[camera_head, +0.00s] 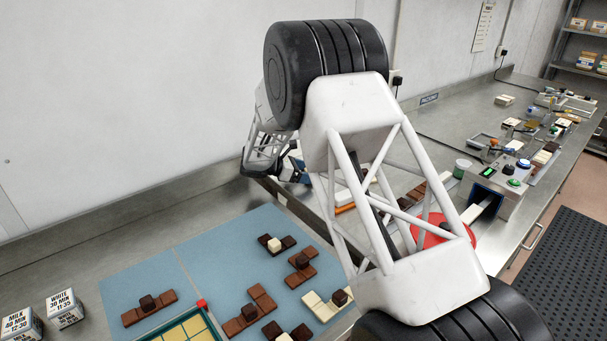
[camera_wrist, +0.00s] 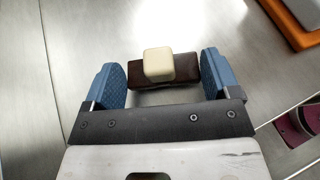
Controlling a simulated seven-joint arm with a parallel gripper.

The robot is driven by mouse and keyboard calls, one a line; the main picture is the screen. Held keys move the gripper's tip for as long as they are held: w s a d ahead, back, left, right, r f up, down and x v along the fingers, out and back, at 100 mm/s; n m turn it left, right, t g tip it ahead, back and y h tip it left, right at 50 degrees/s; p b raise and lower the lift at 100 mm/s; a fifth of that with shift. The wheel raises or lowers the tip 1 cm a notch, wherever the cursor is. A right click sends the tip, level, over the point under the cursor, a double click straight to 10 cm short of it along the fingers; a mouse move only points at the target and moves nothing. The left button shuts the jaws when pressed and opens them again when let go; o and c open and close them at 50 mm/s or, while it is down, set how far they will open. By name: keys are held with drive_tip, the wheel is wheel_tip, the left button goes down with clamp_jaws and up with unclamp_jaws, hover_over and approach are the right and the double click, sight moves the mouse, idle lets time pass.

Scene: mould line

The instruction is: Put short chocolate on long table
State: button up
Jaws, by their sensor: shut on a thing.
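My gripper (camera_wrist: 158,66) has blue fingers on either side of a short dark brown chocolate (camera_wrist: 183,67) with a cream cube on top. It is shut on this chocolate, over a bare steel surface. In the head view my gripper (camera_head: 290,169) is at the back by the wall, partly hidden by my arm, and the held chocolate cannot be made out clearly there.
A blue mat (camera_head: 215,250) at the front holds several chocolates and a yellow-celled tray (camera_head: 185,330). Labelled boxes (camera_head: 65,309) stand at the left. An orange-edged board (camera_wrist: 296,20) lies near my gripper. A red disc (camera_head: 432,234) and a machine (camera_head: 500,187) are at the right.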

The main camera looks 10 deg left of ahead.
drive_tip(key=shift+f, duration=0.3)
drive_tip(key=shift+f, duration=0.1)
drive_tip(key=o, duration=0.8)
drive_tip(key=shift+a, duration=0.15)
drive_tip(key=v, duration=1.2)
idle(0.5)
